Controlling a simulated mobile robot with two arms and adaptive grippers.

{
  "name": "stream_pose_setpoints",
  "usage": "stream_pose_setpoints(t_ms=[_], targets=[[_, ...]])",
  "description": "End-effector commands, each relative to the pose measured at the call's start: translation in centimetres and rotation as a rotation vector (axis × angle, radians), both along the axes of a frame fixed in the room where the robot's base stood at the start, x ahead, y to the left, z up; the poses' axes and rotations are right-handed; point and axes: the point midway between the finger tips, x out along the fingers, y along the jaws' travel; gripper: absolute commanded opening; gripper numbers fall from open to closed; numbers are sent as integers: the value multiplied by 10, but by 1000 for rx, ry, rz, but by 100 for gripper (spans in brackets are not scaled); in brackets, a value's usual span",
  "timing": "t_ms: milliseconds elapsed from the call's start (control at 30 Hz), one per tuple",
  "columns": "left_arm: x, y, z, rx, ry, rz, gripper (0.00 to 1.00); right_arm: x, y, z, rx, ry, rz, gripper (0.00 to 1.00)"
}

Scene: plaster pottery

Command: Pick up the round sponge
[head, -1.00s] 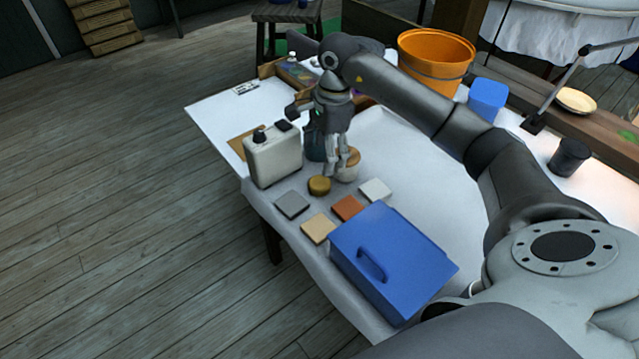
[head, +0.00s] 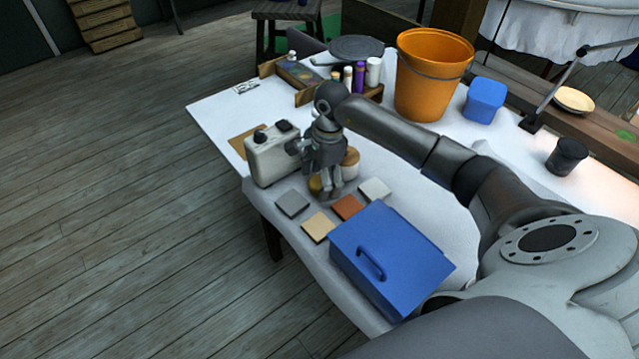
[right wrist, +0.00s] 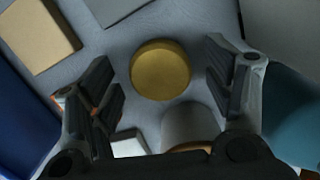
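The round sponge (right wrist: 160,68) is a yellow-brown disc lying on the white-covered table in the right wrist view. In the head view the sponge (head: 315,184) is partly hidden behind my right gripper (head: 331,192). In the right wrist view my right gripper (right wrist: 169,90) is open and empty, with one finger to each side of the sponge and apart from it. My left gripper is not in the head view.
A jar with a wooden lid (head: 351,163) stands close beside the gripper. A cream box (head: 274,160) stands to the left. Several flat tiles (head: 347,207) and a blue toolbox (head: 392,255) lie nearer. An orange bucket (head: 432,80) is at the back.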

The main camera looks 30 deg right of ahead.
Motion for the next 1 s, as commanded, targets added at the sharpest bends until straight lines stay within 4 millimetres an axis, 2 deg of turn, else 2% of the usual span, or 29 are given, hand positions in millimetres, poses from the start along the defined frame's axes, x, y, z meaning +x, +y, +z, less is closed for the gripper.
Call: stream_pose_setpoints(t_ms=[33,233,300,600,767,933,1000], targets=[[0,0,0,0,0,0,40,0,0,0,0,0,0,67],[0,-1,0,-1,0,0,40,0,0,0,0,0,0,41],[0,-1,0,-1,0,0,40,0,0,0,0,0,0,36],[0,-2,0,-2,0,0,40,0,0,1,0,0,0,36],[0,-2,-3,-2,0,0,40,1,0,8,1,-2,1,36],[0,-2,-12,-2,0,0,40,0,-2,34,-3,-6,1,36],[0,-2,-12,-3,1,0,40,-13,-7,47,-3,-4,1,36]])
